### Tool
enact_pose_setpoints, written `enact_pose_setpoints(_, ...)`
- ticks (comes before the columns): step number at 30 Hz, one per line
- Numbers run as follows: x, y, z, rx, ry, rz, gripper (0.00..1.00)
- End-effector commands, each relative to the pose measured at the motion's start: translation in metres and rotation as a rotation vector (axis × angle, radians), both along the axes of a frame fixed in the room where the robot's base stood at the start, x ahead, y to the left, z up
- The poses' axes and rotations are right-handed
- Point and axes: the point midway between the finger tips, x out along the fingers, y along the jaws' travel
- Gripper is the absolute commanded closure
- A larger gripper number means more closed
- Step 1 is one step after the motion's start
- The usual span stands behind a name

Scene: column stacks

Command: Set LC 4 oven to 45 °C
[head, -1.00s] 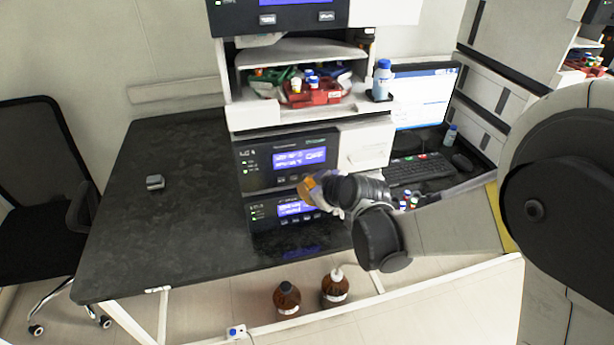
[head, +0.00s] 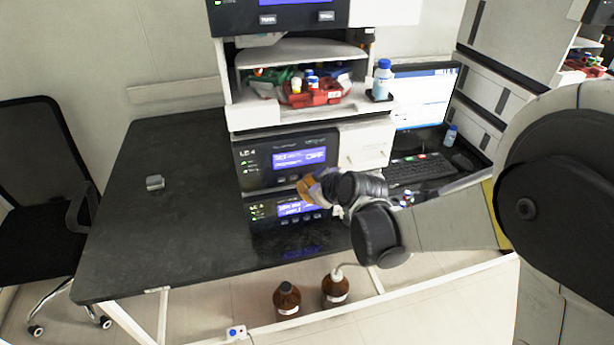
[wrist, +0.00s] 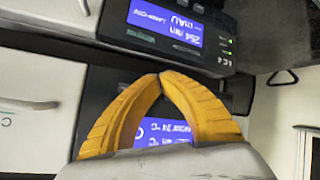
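The LC 4 oven (head: 262,178) is the black-fronted upper unit on the bench in the head view, with a blue screen (head: 299,158) and a white door to its right. The wrist view is turned upside down; there the oven's screen (wrist: 165,130) shows a °C reading, too small to read surely and partly covered by my fingers. My gripper (head: 303,188) is in front of the oven's lower right edge, hiding some of its buttons. In the wrist view my yellow fingers (wrist: 160,77) meet at their tips with nothing between them. Contact with the panel cannot be told.
A second black unit with a blue screen (head: 296,208) sits directly below; in the wrist view its screen (wrist: 165,22) reads 254 nm. A shelf above holds a red tray (head: 312,97) and a bottle (head: 382,80). A keyboard (head: 418,170) lies right; the bench (head: 160,225) is mostly clear left.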

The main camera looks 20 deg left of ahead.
Motion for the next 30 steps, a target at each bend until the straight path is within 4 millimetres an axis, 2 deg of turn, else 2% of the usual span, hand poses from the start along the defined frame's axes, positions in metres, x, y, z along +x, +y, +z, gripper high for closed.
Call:
enact_pose_setpoints(12, -0.014, -0.008, 0.0, 0.0, 0.0, 0.0, 1.0)
enact_pose_setpoints(23, -0.015, -0.009, 0.0, 0.0, 0.0, 0.0, 1.0)
enact_pose_setpoints(30, -0.03, -0.019, 0.0, 0.0, 0.0, 0.0, 1.0)
